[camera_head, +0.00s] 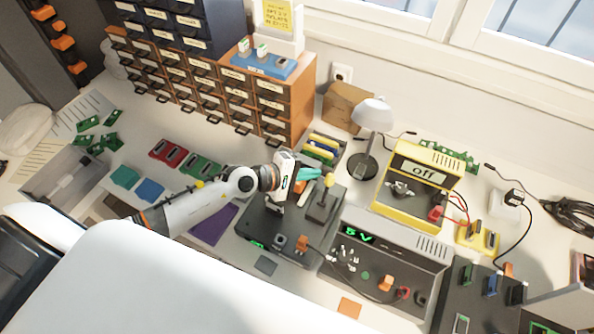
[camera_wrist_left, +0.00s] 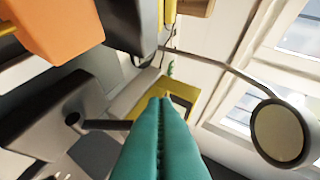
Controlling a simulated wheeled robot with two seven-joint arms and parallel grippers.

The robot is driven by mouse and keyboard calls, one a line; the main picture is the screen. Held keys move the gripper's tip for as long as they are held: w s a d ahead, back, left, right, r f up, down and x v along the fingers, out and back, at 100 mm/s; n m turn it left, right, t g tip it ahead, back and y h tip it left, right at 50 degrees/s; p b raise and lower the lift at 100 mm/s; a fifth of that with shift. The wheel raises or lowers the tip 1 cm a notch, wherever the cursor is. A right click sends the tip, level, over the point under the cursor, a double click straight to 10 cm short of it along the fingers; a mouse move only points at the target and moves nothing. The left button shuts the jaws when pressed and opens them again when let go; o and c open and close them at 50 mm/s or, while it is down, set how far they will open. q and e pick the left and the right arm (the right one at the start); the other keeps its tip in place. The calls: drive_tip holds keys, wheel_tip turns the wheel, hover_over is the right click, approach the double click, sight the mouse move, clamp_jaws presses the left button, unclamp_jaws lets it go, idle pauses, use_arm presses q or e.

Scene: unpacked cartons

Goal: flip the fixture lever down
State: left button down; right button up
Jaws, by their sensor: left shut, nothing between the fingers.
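The fixture is a dark flat base (camera_head: 262,222) on the bench. Its lever (camera_head: 322,200) stands up from the right part of the base and has a yellow knob at the top. My left gripper (camera_head: 312,174) is above the base with its teal fingertips close to the left of the knob. I cannot tell whether they touch it. In the left wrist view the two teal fingers (camera_wrist_left: 163,135) are pressed together with nothing between them. I cannot clearly identify the lever in that view. My right gripper is not in view.
A grey power unit (camera_head: 385,245) reading "5 V" stands right of the fixture. A yellow unit (camera_head: 425,160) reading "off" and a desk lamp (camera_head: 372,113) are behind. Drawer cabinets (camera_head: 205,85) line the back left. Cables run at the right.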

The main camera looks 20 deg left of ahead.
use_arm(q)
drive_tip(key=shift+x, duration=1.55)
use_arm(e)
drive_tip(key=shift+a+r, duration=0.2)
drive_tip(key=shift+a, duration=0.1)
